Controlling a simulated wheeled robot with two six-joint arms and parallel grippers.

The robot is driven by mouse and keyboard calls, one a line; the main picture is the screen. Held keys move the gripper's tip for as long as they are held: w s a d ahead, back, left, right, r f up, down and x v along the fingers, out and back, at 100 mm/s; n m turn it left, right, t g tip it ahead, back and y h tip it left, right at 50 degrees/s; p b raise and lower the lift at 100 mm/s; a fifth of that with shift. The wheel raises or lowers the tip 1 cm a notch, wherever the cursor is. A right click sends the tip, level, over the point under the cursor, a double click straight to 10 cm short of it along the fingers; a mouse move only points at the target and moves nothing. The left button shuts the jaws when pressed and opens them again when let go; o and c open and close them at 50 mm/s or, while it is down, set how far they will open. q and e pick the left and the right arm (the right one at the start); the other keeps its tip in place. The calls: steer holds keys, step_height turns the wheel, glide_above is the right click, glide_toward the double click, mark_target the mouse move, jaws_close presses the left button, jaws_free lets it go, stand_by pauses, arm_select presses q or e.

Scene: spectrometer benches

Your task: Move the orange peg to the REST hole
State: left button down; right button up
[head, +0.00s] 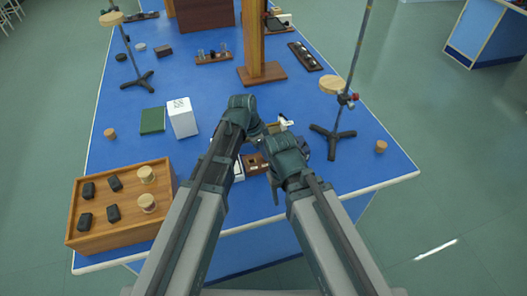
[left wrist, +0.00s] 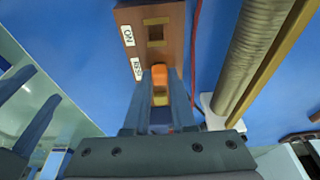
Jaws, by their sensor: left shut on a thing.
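The brown block (left wrist: 177,14) has an ON label and a REST label. An empty square hole (left wrist: 155,33) shows beside ON. In the left wrist view, my left gripper (left wrist: 160,82) is shut on the orange peg (left wrist: 160,74), which sits between its fingers beside the REST label. The peg and fingers cover the place beside REST, so I cannot tell whether the peg is in a hole there. In the head view the brown block (head: 255,163) shows partly between my two arms. The peg and left fingertips are hidden there.
In the left wrist view, a ribbed grey cylinder (left wrist: 252,50) and a red cable (left wrist: 194,45) lie right of the block. A clamp stand (head: 335,143) stands right of my arms. A wooden tray (head: 90,238) and a white box (head: 182,118) are left.

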arm_select(q)
steer(key=c, duration=0.7)
jaws_free()
steer(key=shift+r, duration=0.15)
arm_select(e)
steer(key=shift+r, duration=0.15)
arm_select(q)
steer(key=p+v, duration=1.3)
steer(key=shift+a+r, duration=0.1)
steer(key=shift+r, duration=0.15)
arm_select(e)
step_height(320, 180, up, 13)
